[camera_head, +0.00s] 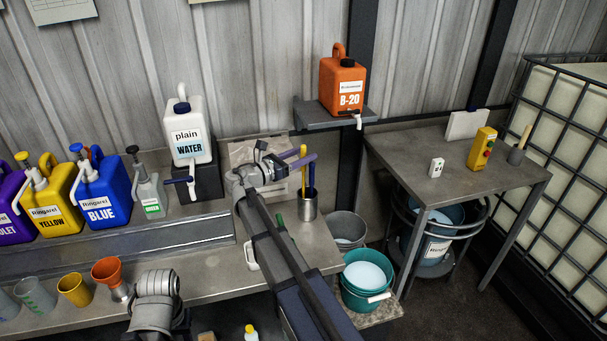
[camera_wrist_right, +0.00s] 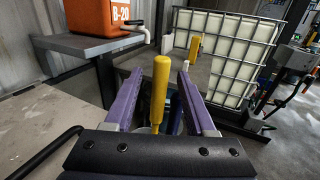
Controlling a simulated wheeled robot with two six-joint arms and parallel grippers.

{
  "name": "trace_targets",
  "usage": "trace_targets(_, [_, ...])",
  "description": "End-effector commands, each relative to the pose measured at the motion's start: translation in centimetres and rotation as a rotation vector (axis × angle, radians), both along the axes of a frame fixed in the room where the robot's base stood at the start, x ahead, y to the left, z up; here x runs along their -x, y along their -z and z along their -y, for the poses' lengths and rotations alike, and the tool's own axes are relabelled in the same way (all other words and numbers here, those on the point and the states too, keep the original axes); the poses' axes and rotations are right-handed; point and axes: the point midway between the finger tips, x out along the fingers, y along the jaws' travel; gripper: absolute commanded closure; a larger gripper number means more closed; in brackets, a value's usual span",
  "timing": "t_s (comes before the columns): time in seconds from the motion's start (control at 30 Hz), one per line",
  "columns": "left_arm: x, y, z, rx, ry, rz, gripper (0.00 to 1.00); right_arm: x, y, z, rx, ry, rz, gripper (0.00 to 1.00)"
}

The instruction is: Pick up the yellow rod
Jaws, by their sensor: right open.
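The yellow rod (camera_head: 303,174) stands upright in a metal cup (camera_head: 307,207) on the right part of the bench, next to a dark blue rod (camera_head: 312,177). My right gripper (camera_head: 307,154) reaches over the cup with its purple fingers apart. In the right wrist view the yellow rod (camera_wrist_right: 160,90) stands between the two open fingers of the right gripper (camera_wrist_right: 160,73), with a gap on each side. My left gripper is not seen; only a grey part of my left arm shows at the bottom.
A white water canister (camera_head: 188,130) stands left of my right arm, with the blue canister (camera_head: 98,192) and others further left. An orange B-20 canister (camera_head: 343,82) sits on a wall shelf behind. A yellow cup (camera_head: 73,290) and an orange funnel (camera_head: 107,271) stand in front.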

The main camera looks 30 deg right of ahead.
Motion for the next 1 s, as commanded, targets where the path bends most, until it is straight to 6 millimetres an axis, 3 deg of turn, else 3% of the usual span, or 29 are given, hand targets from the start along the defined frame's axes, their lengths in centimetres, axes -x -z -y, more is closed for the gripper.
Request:
trace_targets(0.2, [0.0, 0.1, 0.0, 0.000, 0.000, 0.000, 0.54, -0.5, 0.1, 3.1, 0.000, 0.003, 0.000, 0.44])
trace_targets(0.43, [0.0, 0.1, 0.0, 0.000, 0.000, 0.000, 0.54, -0.5, 0.1, 3.3, 0.000, 0.000, 0.000, 0.44])
trace_targets(0.93, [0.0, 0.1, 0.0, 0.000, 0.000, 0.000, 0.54, -0.5, 0.1, 3.3, 0.000, 0.000, 0.000, 0.99])
trace_targets(1.0, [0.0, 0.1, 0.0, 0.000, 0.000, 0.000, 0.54, -0.5, 0.1, 3.3, 0.000, 0.000, 0.000, 1.00])
